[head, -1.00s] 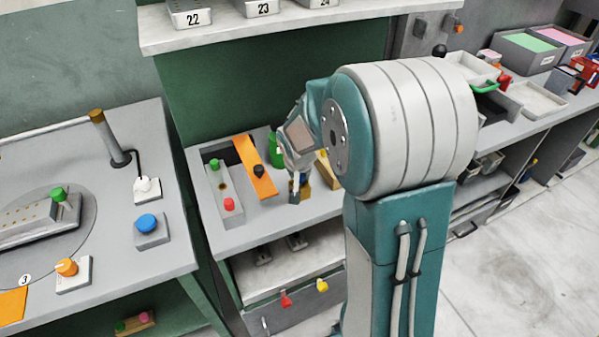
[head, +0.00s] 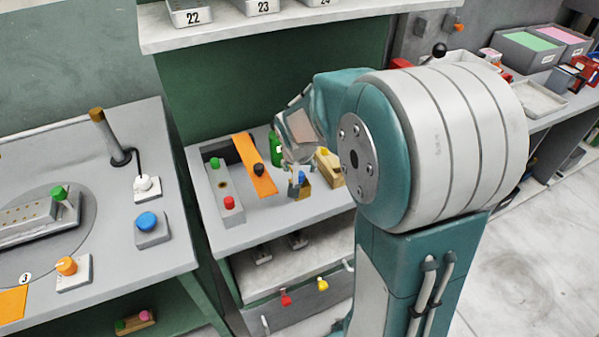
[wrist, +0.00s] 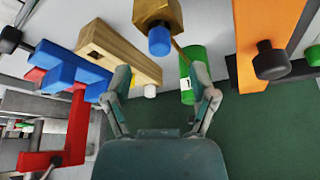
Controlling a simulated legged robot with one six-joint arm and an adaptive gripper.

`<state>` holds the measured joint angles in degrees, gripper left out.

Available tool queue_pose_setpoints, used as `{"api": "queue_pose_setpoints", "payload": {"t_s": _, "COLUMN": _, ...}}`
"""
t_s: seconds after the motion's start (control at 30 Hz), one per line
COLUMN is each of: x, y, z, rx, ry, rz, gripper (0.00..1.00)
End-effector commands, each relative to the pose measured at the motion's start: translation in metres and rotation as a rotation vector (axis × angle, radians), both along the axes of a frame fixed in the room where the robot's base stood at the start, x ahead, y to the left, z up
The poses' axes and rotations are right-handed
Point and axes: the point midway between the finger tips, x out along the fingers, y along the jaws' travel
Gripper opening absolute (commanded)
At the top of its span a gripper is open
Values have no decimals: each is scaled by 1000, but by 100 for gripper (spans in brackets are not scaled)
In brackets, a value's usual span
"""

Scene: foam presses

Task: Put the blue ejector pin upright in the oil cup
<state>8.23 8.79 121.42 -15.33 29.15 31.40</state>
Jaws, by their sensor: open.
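The blue ejector pin (head: 301,178) stands in the brass-coloured oil cup (head: 303,190) on the grey bench. In the wrist view the blue end of the pin (wrist: 160,40) sticks out of the hexagonal cup (wrist: 157,12); its lower part is hidden inside. It looks roughly upright, though a slight tilt is hard to judge. My gripper (head: 296,166) is just above the pin, partly hidden by my wrist. In the wrist view my gripper (wrist: 163,82) has its fingers wide apart, with nothing held between them, clear of the pin.
A wooden block (head: 329,168) stands right of the cup. A green cylinder (head: 277,150) is behind to the left. An orange strip with a black knob (head: 258,170) and a grey button panel (head: 222,188) lie farther left. The bench front before the cup is clear.

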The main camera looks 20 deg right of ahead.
Motion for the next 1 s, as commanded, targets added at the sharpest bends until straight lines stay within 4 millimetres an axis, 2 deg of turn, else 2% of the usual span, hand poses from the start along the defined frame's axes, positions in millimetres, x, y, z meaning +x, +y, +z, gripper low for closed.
{"api": "queue_pose_setpoints", "payload": {"t_s": 0.03, "x": -3, "y": 2, "z": 12, "rx": 0, "ry": -5, "rz": 0, "gripper": 74}}
{"api": "queue_pose_setpoints", "payload": {"t_s": 0.2, "x": -15, "y": 8, "z": 42, "rx": 0, "ry": -4, "rz": 1, "gripper": 74}}
{"api": "queue_pose_setpoints", "payload": {"t_s": 0.4, "x": -23, "y": 13, "z": 63, "rx": 0, "ry": 0, "rz": 1, "gripper": 74}}
{"api": "queue_pose_setpoints", "payload": {"t_s": 1.0, "x": -24, "y": 13, "z": 66, "rx": -1, "ry": 1, "rz": 1, "gripper": 74}}
